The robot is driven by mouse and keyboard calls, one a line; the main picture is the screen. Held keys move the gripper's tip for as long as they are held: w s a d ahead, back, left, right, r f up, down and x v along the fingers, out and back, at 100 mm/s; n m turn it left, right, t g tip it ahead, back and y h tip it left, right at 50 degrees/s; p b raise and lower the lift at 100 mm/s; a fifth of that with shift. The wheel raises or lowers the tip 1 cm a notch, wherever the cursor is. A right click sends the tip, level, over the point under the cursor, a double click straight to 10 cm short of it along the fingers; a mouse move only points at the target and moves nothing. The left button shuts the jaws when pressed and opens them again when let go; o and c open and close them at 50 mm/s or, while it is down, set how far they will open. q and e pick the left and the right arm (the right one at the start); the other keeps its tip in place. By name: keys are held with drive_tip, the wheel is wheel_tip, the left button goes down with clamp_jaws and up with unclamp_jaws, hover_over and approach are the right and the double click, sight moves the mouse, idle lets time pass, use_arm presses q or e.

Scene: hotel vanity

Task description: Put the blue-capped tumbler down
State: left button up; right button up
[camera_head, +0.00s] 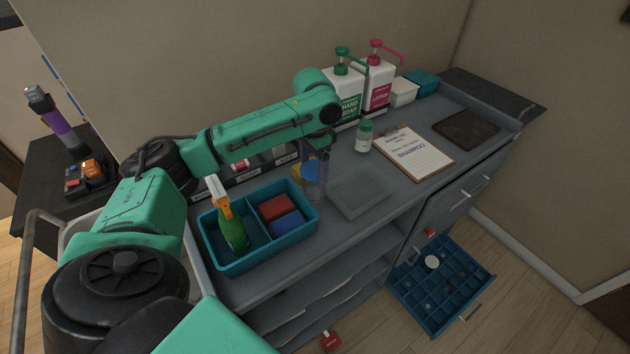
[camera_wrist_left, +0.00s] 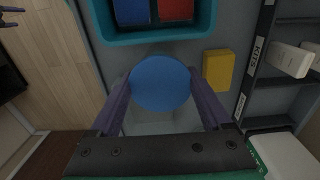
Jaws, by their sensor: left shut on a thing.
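The blue-capped tumbler shows from above in the left wrist view as a round blue cap (camera_wrist_left: 160,83), between the purple fingers of my left gripper (camera_wrist_left: 163,100). My left gripper is shut on it. In the head view my left gripper (camera_head: 318,172) holds the tumbler (camera_head: 311,187) over the counter between the teal caddy and a grey translucent tray (camera_head: 360,194). The fingers partly hide the tumbler there. I cannot tell whether its base touches the counter. At the left wrist view's upper left edge, dark prongs (camera_wrist_left: 10,15) may be my right gripper; they are too small to judge.
The teal caddy (camera_head: 262,262) holds a green spray bottle (camera_head: 231,226) and red and blue blocks. A yellow block (camera_wrist_left: 217,70) lies near the tumbler. A small bottle (camera_head: 364,136), clipboard (camera_head: 413,153) and pump bottles stand farther right. A blue drawer (camera_head: 443,285) is open below.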

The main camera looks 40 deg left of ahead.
use_arm(q)
wheel_tip(320, 180, down, 2)
drive_tip(key=shift+f+p, duration=0.15)
drive_tip(key=shift+p, duration=0.15)
drive_tip(key=shift+s+d+f, duration=0.15)
drive_tip(key=shift+f, duration=0.4)
drive_tip(key=shift+s+d+f, duration=0.1)
drive_tip(key=shift+f, duration=0.4)
drive_tip(key=shift+w+a+f, duration=0.1)
drive_tip(key=shift+f, duration=0.05)
drive_tip(key=o, duration=1.4)
drive_tip(key=shift+f, duration=0.1)
use_arm(e)
drive_tip(key=shift+w+a+r, duration=0.45)
drive_tip(key=shift+r, duration=0.1)
use_arm(q)
drive_tip(key=shift+r, duration=0.2)
use_arm(e)
drive_tip(key=shift+d, duration=0.1)
